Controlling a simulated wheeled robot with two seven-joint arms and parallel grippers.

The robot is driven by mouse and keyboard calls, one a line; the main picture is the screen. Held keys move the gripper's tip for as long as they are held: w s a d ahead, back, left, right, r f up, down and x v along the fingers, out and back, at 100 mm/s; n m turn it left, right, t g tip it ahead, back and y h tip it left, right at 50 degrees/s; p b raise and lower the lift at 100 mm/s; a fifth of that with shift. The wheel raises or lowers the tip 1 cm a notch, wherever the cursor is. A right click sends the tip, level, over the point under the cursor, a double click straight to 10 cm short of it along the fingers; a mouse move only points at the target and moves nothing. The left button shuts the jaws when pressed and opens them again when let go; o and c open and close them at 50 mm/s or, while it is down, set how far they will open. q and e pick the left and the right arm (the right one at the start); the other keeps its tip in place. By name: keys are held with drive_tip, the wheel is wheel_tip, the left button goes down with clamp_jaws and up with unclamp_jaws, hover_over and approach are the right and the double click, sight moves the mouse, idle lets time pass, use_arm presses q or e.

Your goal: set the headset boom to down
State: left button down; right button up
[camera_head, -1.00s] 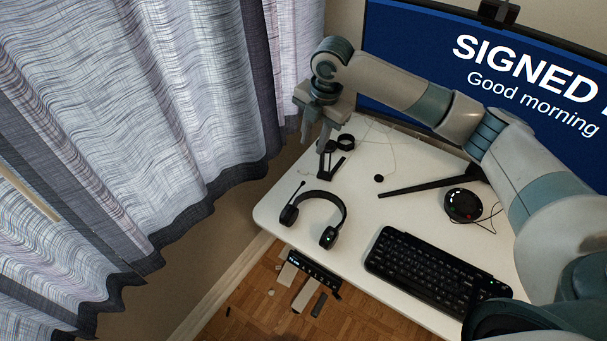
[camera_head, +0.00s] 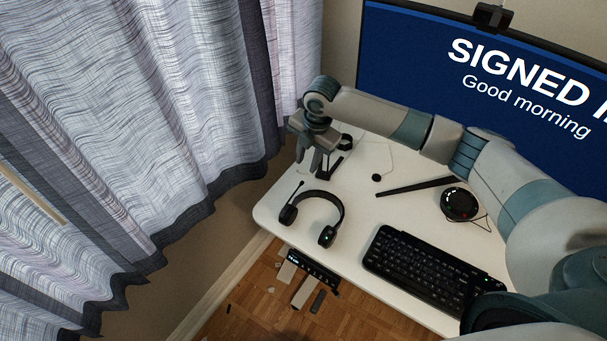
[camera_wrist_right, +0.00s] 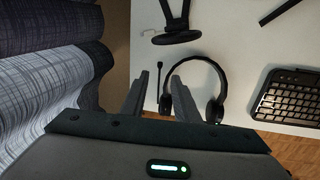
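The black headset (camera_head: 341,204) lies on the white desk near its left front corner. Its thin boom (camera_head: 298,192) sticks out from the left earcup toward the back of the desk. My right gripper (camera_head: 310,170) is behind the boom tip, above the desk's left edge, with its fingers apart and empty. In the right wrist view the headset (camera_wrist_right: 217,72) is beyond the open fingers (camera_wrist_right: 156,82), and the boom (camera_wrist_right: 158,76) shows in the gap between them. The right finger overlaps part of the headset there. My left gripper is not in view.
A black stand (camera_head: 331,168) is close behind the gripper. A keyboard (camera_head: 425,265), a round black device (camera_head: 460,204) and a dark bar (camera_head: 415,187) lie to the right. A monitor (camera_head: 420,65) stands at the back. A curtain (camera_head: 170,100) hangs at the left.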

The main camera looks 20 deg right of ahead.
sight(303, 182)
drive_tip(key=f, duration=0.3)
drive_tip(key=f+p, duration=0.1)
drive_tip(key=f, duration=0.2)
drive_tip(key=w+a+f+p, duration=0.1)
drive_tip(key=f, duration=0.2)
drive_tip(key=shift+d, duration=0.1)
drive_tip(key=shift+c, duration=0.7)
clamp_jaws()
